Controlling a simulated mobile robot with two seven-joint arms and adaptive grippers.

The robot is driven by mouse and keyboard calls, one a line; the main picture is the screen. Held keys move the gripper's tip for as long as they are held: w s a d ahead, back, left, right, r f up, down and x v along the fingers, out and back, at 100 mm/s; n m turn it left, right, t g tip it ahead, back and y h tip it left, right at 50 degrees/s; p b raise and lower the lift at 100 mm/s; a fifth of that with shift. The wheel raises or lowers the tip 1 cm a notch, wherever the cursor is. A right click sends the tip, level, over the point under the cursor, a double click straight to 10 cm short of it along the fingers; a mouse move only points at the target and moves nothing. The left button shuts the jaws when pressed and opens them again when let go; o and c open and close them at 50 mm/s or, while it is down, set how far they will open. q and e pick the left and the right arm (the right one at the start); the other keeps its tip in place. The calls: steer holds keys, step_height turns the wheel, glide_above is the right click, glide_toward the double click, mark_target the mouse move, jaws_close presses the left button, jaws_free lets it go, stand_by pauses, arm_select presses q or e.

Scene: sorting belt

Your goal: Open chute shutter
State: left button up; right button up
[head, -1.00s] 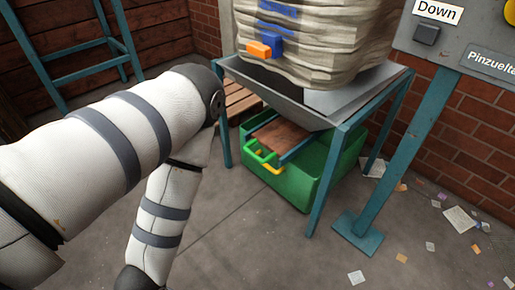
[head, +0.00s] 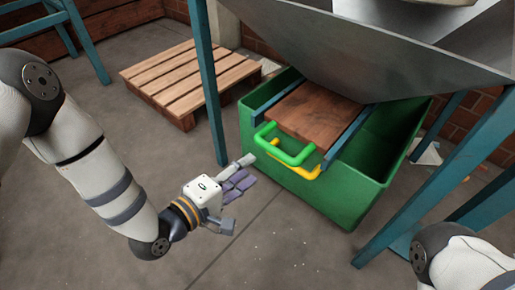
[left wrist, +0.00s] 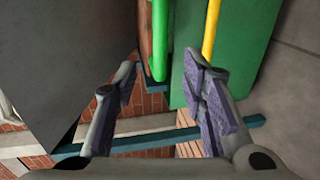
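The chute shutter is a brown wooden board (head: 315,112) lying between two blue rails under the grey metal hopper (head: 400,55). A green handle (head: 289,148) sticks out at its front; it also shows in the left wrist view (left wrist: 160,45). A yellow handle (head: 300,170) shows just below, and also in the left wrist view (left wrist: 211,28). My left gripper (head: 240,192) is open and empty, in front and to the left of the handles, apart from them. In the left wrist view its purple-padded fingers (left wrist: 163,88) are spread, with the green handle beyond the gap. My right gripper is out of view.
A green bin (head: 340,205) stands under the hopper, between blue support legs (head: 207,80). A wooden pallet (head: 190,78) lies at the back left. The concrete floor in front of the bin is clear. Part of my right arm shows at the lower right.

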mark_target(272, 153)
arm_select(q)
steer(key=b+x, duration=0.3)
steer(key=x, duration=0.7)
steer(key=shift+d+f+b, duration=0.1)
steer(key=shift+d+b, duration=0.25)
steer(key=shift+b, duration=0.05)
steer(key=shift+w+d, duration=0.1)
steer(key=shift+w, duration=0.1)
jaws_close()
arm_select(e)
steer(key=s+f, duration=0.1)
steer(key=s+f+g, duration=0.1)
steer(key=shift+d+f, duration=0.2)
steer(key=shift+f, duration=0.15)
